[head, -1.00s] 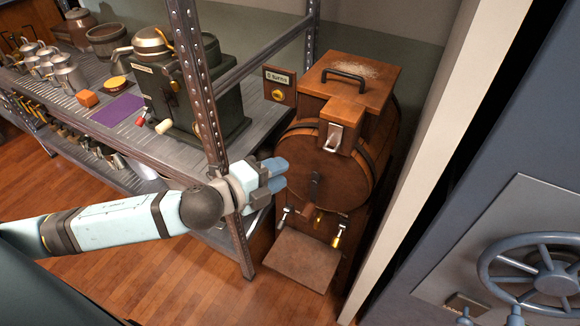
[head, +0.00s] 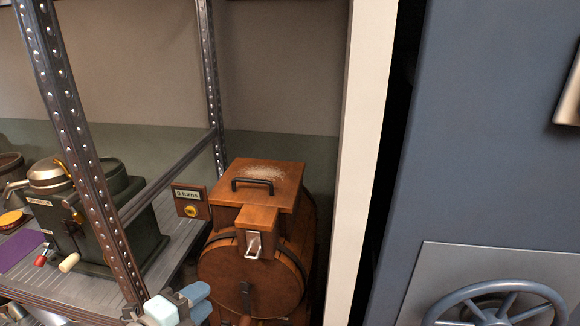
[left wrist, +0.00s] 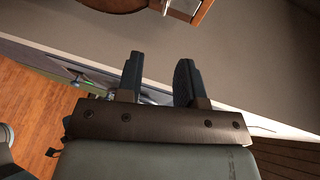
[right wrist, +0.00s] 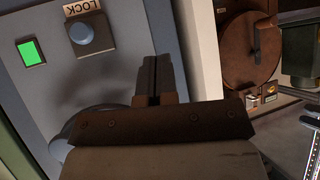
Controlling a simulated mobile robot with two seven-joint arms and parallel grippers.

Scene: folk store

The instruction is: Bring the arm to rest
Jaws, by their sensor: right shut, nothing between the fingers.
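My left gripper (head: 198,300) is at the bottom edge of the head view, in front of the shelf post and left of the wooden barrel (head: 250,285). In the left wrist view my left gripper (left wrist: 159,62) has its two dark fingers apart with nothing between them. My right gripper (right wrist: 157,60) shows only in the right wrist view. Its fingers are together and empty, in front of a grey panel. My right arm is out of the head view.
A metal shelf (head: 170,245) with a dark green machine (head: 85,225) stands at left. A small sign (head: 188,202) is beside the barrel. A blue-grey door (head: 500,130) with a handwheel (head: 495,298) is at right. A LOCK panel (right wrist: 90,30) shows in the right wrist view.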

